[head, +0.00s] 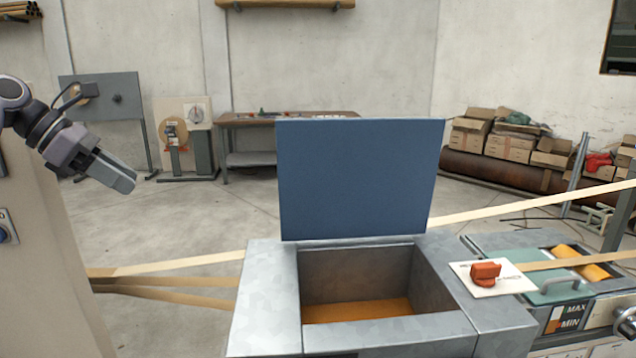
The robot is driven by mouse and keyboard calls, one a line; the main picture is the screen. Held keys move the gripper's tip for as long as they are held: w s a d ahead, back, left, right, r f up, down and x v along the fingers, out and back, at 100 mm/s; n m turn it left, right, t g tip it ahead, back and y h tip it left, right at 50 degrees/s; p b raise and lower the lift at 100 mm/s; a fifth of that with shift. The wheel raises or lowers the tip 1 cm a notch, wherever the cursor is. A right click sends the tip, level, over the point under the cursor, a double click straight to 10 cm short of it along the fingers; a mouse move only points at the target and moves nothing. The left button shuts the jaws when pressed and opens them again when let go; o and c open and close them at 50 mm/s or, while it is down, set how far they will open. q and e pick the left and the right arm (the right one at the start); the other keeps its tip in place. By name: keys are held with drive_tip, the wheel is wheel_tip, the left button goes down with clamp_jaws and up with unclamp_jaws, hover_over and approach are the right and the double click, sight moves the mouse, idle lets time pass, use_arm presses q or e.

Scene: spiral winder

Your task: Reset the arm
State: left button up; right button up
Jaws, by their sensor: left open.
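My left gripper (118,177) is at the left of the head view, at the end of my left arm. It is raised in the air, with its fingers pointing down to the right, and nothing shows between them. It is well apart from the grey metal box (268,296) at the centre. My right gripper is not in view.
The box's blue lid (360,180) stands upright, and orange material (358,310) lies inside. A red knob (485,273) sits on a white plate to the right. Tan bands (180,264) run beside the box. A workbench (250,122) and cardboard boxes (510,147) stand behind.

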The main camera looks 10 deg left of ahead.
use_arm(q)
drive_tip(key=d+f+n+t+h, duration=0.3)
drive_tip(key=d+f+n, duration=0.35)
drive_tip(key=f, duration=0.45)
drive_tip(key=d+f+n+t+h, duration=0.2)
drive_tip(key=d+f+n, duration=0.4)
drive_tip(key=f, duration=0.6)
drive_tip(key=s+a+f+n+y, duration=0.3)
drive_tip(key=s+f+n+y, duration=0.1)
drive_tip(key=s+f+n, duration=0.4)
drive_tip(key=s+a+f+n+g+y, duration=0.1)
drive_tip(key=s+a+f+n+y, duration=0.15)
drive_tip(key=s+f+n, duration=0.55)
drive_tip(key=s+a+f+n+y, duration=0.2)
drive_tip(key=s+f+n+y, duration=0.3)
drive_tip(key=s+f+n, duration=0.3)
drive_tip(key=s+d+f+n+t+h, duration=0.1)
drive_tip(key=d+n, duration=0.7)
drive_tip(key=d, duration=0.8)
drive_tip(key=shift+s, duration=0.7)
drive_tip(key=shift+d, duration=0.15)
